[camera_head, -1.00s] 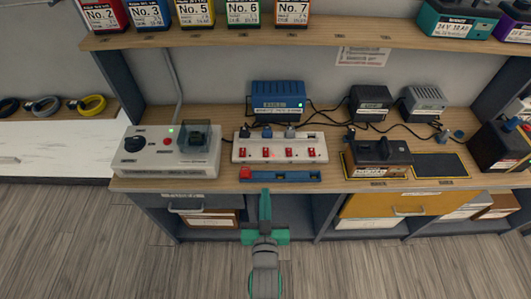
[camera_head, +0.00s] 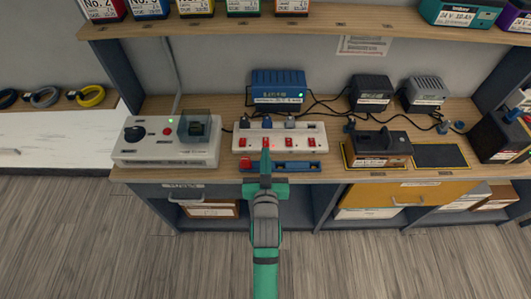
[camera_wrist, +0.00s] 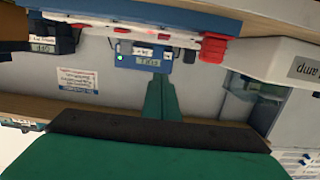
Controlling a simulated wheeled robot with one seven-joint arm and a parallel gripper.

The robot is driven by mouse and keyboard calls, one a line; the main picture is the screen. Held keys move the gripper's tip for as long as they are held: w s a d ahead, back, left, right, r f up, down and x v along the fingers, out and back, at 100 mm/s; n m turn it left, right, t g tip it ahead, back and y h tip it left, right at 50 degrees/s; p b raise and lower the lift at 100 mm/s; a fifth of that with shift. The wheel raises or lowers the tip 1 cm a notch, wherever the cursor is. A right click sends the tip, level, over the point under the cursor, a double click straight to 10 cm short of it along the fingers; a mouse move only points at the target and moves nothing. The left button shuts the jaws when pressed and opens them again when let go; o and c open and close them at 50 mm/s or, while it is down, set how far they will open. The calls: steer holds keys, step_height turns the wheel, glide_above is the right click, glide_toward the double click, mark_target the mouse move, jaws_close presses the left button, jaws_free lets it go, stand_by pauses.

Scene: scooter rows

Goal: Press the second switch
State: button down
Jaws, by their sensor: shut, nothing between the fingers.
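A white power strip (camera_head: 318,130) with a row of several red switches lies on the bench. The second switch from the left (camera_head: 268,141) is partly hidden behind my fingertips in the head view. My gripper (camera_head: 265,156) is shut and empty, pointing at the strip from the front, over the blue tray. I cannot tell whether it touches the switch. In the wrist view my green fingers (camera_wrist: 160,90) point up the picture towards the strip (camera_wrist: 125,33), which is seen edge-on with its switches unclear.
A blue tray (camera_head: 300,167) with a red block (camera_head: 245,163) lies in front of the strip. A control box (camera_head: 150,157) stands on the left and a brown device (camera_head: 380,148) on the right. A blue charger (camera_head: 278,85) stands behind. A shelf (camera_head: 330,37) runs above.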

glide_above(266, 143)
steer(key=s, duration=0.2)
steer(key=shift+w+a+f, duration=0.1)
steer(key=shift+w+f, duration=0.1)
steer(key=shift+f, duration=0.3)
step_height(266, 143, down, 3)
steer(key=shift+w+r, duration=0.1)
steer(key=shift+r, duration=0.1)
steer(key=shift+f, duration=0.65)
steer(key=shift+f, duration=0.1)
